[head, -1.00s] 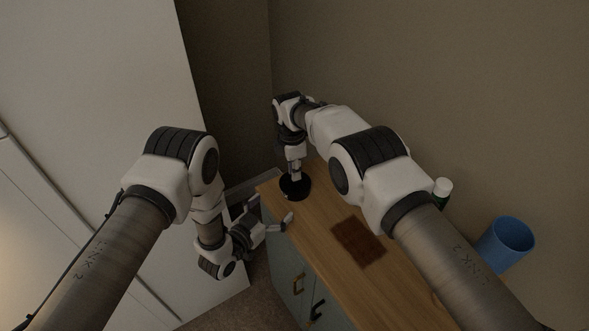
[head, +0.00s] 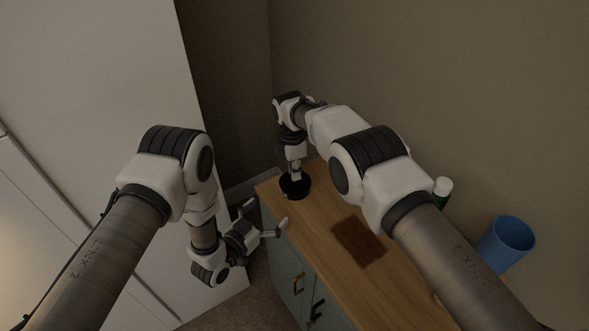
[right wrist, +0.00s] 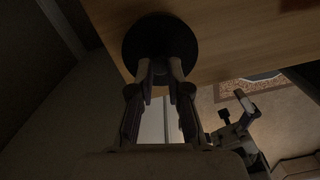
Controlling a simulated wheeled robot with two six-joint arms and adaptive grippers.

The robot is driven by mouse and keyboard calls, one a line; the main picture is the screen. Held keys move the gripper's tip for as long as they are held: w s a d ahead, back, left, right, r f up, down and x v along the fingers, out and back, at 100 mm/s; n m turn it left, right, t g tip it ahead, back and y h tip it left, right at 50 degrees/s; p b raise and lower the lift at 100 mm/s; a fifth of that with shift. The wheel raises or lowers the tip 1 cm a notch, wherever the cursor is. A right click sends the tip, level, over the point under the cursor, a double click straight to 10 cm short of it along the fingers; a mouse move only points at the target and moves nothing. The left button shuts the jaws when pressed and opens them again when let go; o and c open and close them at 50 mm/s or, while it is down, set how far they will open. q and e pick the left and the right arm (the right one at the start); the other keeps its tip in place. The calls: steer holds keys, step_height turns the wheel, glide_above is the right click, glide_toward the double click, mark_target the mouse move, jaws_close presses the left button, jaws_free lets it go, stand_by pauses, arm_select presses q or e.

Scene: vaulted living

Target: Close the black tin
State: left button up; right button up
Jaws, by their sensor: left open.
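The black tin (head: 295,189) shows as a round black shape at the far left end of the wooden cabinet top. In the right wrist view a round black disc (right wrist: 160,30) lies at the fingertips. My right gripper (head: 294,173) points down over the black tin. Its fingertips (right wrist: 160,69) are apart at the disc's near side; whether they grip part of it is too dark to tell. I cannot make out a separate lid. My left gripper (head: 267,216) is open and empty, off the cabinet's left edge, short of the tin.
The wooden cabinet top (head: 320,215) carries a dark brown mat (head: 358,242). A green bottle with a white cap (head: 443,187) and a blue cup (head: 507,240) stand at the right. A wall is behind; a tall white panel (head: 110,80) is at left.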

step_height(320, 180, up, 6)
steer(key=p, duration=0.4)
steer(key=shift+a+p, duration=0.15)
steer(key=shift+p, duration=0.25)
steer(key=shift+s+r, duration=0.1)
steer(key=shift+r, duration=0.05)
steer(key=shift+f, duration=0.2)
